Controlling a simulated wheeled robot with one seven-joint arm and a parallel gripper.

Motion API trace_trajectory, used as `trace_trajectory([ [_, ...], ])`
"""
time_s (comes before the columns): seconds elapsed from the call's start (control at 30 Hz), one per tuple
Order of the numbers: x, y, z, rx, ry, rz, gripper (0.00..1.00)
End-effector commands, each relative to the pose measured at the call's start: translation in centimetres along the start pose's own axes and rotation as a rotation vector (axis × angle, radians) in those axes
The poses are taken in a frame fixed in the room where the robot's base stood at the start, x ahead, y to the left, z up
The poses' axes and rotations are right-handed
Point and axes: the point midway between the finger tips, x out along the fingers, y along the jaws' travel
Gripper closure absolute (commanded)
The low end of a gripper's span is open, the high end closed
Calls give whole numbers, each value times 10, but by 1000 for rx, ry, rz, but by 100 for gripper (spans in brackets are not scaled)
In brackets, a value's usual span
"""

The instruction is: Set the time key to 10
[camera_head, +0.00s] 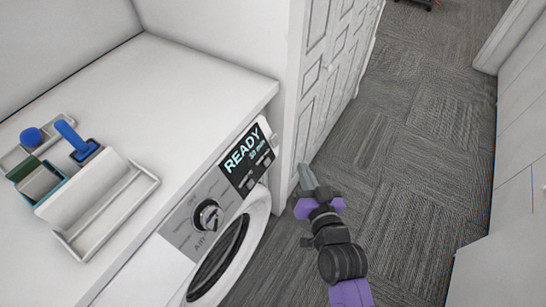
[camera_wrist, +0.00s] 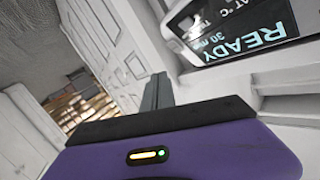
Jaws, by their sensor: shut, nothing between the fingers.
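The washing machine's front (camera_head: 145,272) is at the lower middle of the head view. Its dark display (camera_head: 243,160) reads READY and 30 min; it also shows rotated in the wrist view (camera_wrist: 236,28). Small keys (camera_head: 251,180) sit along the display's lower edge, but their labels are too small to read, so I cannot tell which is the time key. My gripper (camera_head: 302,170) is shut and empty, to the right of the display and apart from the panel. Its shut fingers show in the wrist view (camera_wrist: 157,92).
A round dial (camera_head: 208,215) and the door (camera_head: 222,258) are left of and below the display. A white tray (camera_head: 148,185) with containers and blue-handled items stands on the counter (camera_head: 180,85). A panelled door (camera_head: 318,90) is behind my gripper. Carpet floor (camera_head: 420,130) is open at right.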

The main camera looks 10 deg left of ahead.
Motion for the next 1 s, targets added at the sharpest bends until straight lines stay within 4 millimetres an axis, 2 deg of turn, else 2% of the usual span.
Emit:
trace_trajectory([
  [0.47, 4, -4, 2, -3, -1, 1, 100],
  [0.67, 20, -16, 11, -2, -3, 2, 100],
  [0.8, 32, -22, 27, -5, -1, -1, 100],
  [1.0, 45, -30, 37, -5, 1, -1, 100],
])
